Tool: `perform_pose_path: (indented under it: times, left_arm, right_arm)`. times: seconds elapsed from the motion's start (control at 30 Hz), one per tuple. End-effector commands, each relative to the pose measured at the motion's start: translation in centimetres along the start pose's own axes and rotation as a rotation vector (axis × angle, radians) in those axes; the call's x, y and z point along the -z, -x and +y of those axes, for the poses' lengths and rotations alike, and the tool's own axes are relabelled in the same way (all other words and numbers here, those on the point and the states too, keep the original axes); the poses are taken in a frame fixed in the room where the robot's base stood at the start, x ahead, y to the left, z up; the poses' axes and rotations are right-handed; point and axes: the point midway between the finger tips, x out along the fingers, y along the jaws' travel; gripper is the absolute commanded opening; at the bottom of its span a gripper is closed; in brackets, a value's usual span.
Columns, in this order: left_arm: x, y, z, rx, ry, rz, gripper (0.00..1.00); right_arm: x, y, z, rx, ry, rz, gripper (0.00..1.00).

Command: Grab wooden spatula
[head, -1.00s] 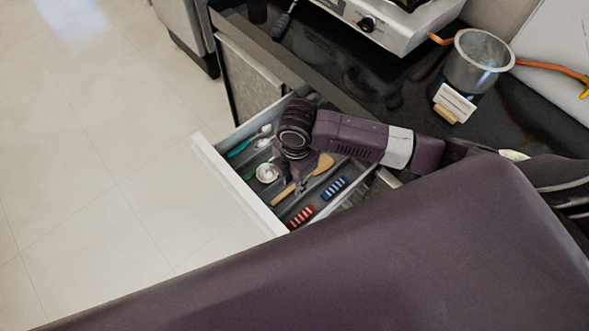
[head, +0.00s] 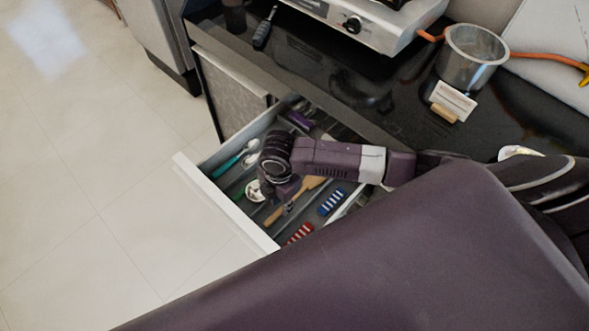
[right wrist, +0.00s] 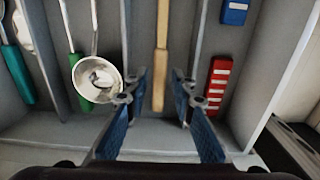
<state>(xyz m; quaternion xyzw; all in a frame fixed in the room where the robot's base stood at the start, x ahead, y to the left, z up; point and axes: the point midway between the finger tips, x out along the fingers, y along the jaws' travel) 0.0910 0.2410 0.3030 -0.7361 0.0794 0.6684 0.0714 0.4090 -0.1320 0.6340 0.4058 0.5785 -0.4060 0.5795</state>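The wooden spatula (head: 293,198) lies in a compartment of the open drawer, its broad end partly under my right arm in the head view. In the right wrist view its handle (right wrist: 160,70) runs lengthwise between the two fingers. My right gripper (right wrist: 155,112) is open over the handle, one finger on each side, with visible gaps to the wood. In the head view the right gripper (head: 282,199) points down into the drawer, largely hidden by its own wrist. My left gripper is not in view.
The open drawer (head: 225,205) has divider walls on both sides of the spatula. A small metal strainer or ladle (right wrist: 97,77) lies left of the gripper, and a red block (right wrist: 217,82) right of it. A teal-handled utensil (head: 228,165) and a blue block (head: 331,201) are also inside.

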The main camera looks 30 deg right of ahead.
Motion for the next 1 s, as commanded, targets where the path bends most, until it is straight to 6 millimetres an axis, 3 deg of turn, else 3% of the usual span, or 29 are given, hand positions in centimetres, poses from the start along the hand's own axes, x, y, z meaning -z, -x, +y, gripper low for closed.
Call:
perform_pose_path:
  times: [0.2, 0.43, 0.67, 1.0]
  left_arm:
    - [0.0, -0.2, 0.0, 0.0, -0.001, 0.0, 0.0]
    - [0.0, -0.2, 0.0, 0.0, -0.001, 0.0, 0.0]
    - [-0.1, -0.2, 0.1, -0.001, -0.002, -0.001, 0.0]
    - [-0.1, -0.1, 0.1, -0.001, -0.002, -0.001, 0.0]
  right_arm:
    - [0.0, -2.4, 0.0, 0.0, 0.001, 0.0, 0.23]
    - [0.0, -2.5, 0.0, 0.0, 0.001, -0.001, 0.23]
    - [0.0, -2.5, 0.0, -0.001, 0.001, -0.001, 0.0]
    - [0.0, -2.2, 0.1, -0.002, 0.001, -0.001, 0.0]
